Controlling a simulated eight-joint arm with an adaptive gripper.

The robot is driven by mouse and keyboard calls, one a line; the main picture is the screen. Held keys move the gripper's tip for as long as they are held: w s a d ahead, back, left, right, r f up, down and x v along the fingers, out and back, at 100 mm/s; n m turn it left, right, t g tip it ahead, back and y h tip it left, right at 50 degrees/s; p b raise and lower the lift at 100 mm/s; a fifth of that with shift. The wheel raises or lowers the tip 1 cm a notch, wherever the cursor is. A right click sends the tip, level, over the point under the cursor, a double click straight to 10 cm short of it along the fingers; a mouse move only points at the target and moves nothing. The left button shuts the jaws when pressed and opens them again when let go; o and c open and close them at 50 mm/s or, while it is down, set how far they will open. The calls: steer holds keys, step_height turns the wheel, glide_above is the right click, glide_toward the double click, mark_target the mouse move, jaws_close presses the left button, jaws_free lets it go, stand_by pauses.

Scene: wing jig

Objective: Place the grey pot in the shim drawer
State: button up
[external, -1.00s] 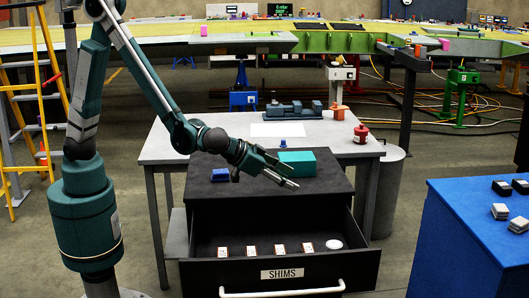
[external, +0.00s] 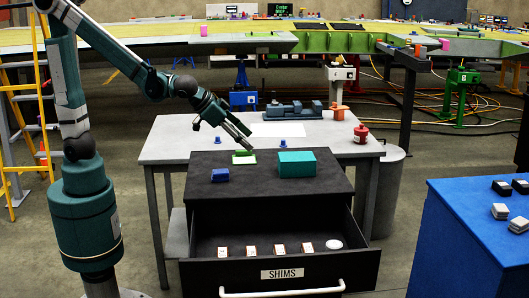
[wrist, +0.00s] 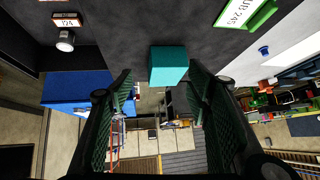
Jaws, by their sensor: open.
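A pale, round pot-like piece (external: 332,243) sits in the open shim drawer (external: 348,262) at its right end, beside the row of cards. It appears as a light grey cylinder (wrist: 65,41) at upper left in the wrist view, next to a card. I cannot tell its exact colour in the external view. My gripper (external: 249,141) is above the black cabinet top, away from the drawer, tilted down to the right. In the wrist view my gripper (wrist: 160,76) has its two fingers spread with nothing between them.
Several orange-edged cards (external: 251,250) line the drawer. Behind is a grey table (external: 180,137) with a red pot (external: 361,133). A blue bench (external: 470,225) stands right.

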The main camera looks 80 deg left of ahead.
steer(key=s+a+h, duration=0.1)
steer(key=s+a, duration=0.3)
steer(key=s, duration=0.8)
steer(key=s+a+r+m+g+h, duration=0.1)
steer(key=s+a, duration=0.3)
steer(key=s, duration=0.9)
steer(key=shift+a+r, duration=0.2)
steer(key=shift+r, duration=0.05)
